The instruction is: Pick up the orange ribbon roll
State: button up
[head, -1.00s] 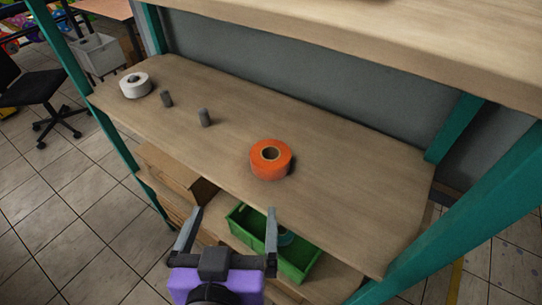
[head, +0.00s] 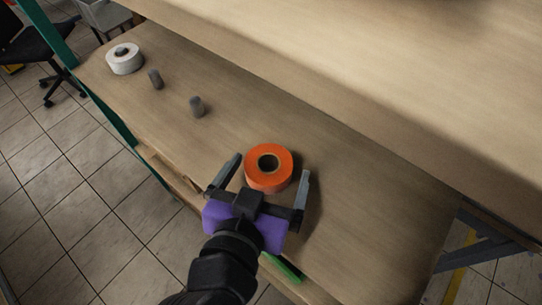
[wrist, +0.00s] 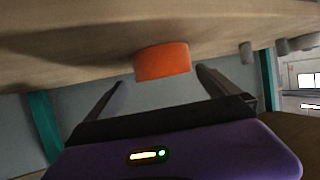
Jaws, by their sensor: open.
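The orange ribbon roll (head: 268,167) lies flat on the wooden shelf, its dark centre hole facing up. My gripper (head: 272,170) is open, with one finger to the left of the roll and the other to the right. The roll sits between or just beyond the fingertips; neither finger clearly touches it. In the wrist view the orange ribbon roll (wrist: 162,61) shows ahead between the two spread fingers of my gripper (wrist: 160,80). That picture appears upside down, with the shelf at the top.
A white roll (head: 124,58) and two small grey cylinders (head: 155,79) (head: 197,106) stand on the shelf (head: 370,220) farther left. An upper shelf board (head: 400,80) overhangs the back. The shelf right of the orange roll is clear.

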aim_at(271, 158)
jog(key=shift+a+p+x, duration=0.2)
jog(key=shift+p+x, duration=0.05)
jog(key=shift+x, duration=1.3)
jog(key=shift+a+p+x, duration=0.15)
jog(key=shift+p+x, duration=0.1)
jog(key=shift+x, duration=1.3)
jog(key=shift+f, duration=0.1)
jog(key=c, duration=1.6)
notch_tip(271, 158, up, 20)
jog(key=shift+p, duration=0.35)
